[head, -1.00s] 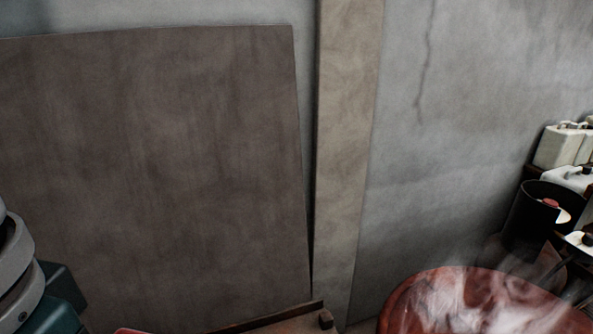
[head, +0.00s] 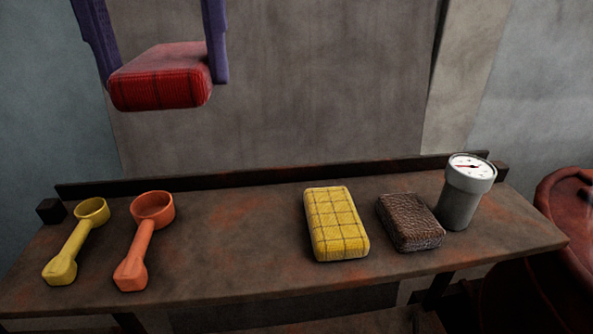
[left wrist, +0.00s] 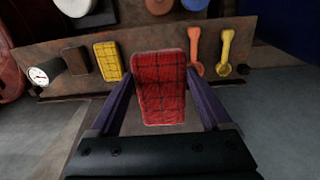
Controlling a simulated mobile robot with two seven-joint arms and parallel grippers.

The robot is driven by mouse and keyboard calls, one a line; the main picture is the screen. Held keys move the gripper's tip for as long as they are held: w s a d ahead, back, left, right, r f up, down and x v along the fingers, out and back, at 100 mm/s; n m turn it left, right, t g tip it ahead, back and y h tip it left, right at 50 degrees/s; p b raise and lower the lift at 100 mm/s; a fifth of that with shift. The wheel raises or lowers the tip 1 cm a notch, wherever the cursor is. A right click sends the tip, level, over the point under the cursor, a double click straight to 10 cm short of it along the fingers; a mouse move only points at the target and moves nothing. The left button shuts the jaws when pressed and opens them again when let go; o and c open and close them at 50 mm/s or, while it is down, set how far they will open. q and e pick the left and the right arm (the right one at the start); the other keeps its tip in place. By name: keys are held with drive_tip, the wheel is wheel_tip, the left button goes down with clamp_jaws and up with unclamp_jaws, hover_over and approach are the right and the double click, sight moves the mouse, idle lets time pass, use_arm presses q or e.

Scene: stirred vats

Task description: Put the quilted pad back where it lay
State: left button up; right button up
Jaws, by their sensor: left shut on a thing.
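My left gripper (head: 162,82) comes down from the top left of the head view, shut on a red quilted pad (head: 160,92) with a dark grid of lines. It holds the pad by its two sides, in the air in front of the wall panel and above the shelf (head: 240,240). The left wrist view also shows the red pad (left wrist: 160,88) between the purple fingers. A yellow gridded pad (head: 336,224) and a brown leathery pad (head: 409,222) lie on the shelf. My right gripper is not in view.
On the shelf's left are a yellow scoop (head: 75,243) and an orange scoop (head: 145,240). A grey gauge (head: 463,192) stands at the right end. Bare shelf lies between the orange scoop and the yellow pad. A red vat (head: 568,225) is beyond the right edge.

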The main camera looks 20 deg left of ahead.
use_arm(q)
drive_tip(key=shift+f, duration=0.3)
drive_tip(key=shift+f+b, duration=0.2)
drive_tip(key=shift+b, duration=0.1)
wheel_tip(320, 180, down, 14)
drive_tip(key=shift+a+f, duration=0.1)
drive_tip(key=shift+f, duration=0.15)
wheel_tip(320, 180, down, 5)
drive_tip(key=shift+r+p, duration=0.2)
drive_tip(key=shift+p, duration=0.4)
drive_tip(key=shift+f, duration=0.1)
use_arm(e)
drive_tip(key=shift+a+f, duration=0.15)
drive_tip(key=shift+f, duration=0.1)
